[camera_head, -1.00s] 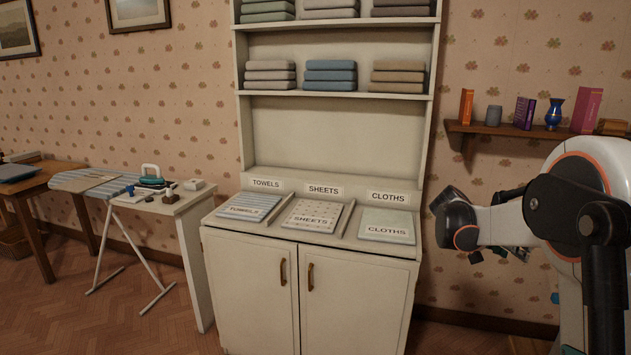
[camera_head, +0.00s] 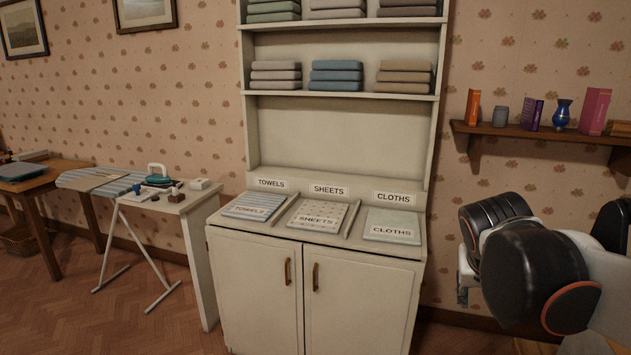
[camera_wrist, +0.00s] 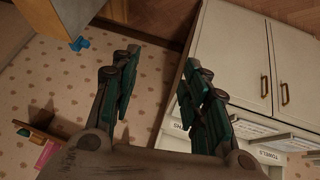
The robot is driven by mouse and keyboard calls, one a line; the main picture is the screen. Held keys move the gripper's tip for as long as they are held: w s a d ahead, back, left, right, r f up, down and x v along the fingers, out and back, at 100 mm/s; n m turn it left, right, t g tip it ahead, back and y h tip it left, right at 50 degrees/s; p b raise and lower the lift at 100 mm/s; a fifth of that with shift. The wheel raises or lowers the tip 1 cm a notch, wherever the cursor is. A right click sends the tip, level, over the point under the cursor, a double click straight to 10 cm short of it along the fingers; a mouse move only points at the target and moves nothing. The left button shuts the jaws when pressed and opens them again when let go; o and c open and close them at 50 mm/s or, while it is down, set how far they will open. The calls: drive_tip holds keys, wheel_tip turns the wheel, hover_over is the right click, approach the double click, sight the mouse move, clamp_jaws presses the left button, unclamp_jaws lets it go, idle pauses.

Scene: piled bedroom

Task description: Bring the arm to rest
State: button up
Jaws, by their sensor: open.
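My arm shows at the right of the head view, folded in front of the wall and to the right of the white cabinet (camera_head: 315,290). My gripper shows in the wrist view (camera_wrist: 160,95), with its two dark green fingers apart and nothing between them. Patterned wall shows between and beyond the fingers. The fingers are not clear in the head view, where arm links cover that area.
Labelled stacks of towels (camera_head: 254,206), sheets (camera_head: 318,214) and cloths (camera_head: 393,226) lie on the cabinet top. A wall shelf (camera_head: 510,131) with books and a blue vase (camera_head: 562,113) is above the arm. An ironing board (camera_head: 100,181) stands left. Floor before it is clear.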

drive_tip(key=s+a+f+n+t+y, duration=0.2)
drive_tip(key=s+a+f+n+y, duration=0.2)
drive_tip(key=s+a, duration=0.7)
drive_tip(key=shift+s+f, duration=0.6)
drive_tip(key=shift+s, duration=0.35)
idle(0.4)
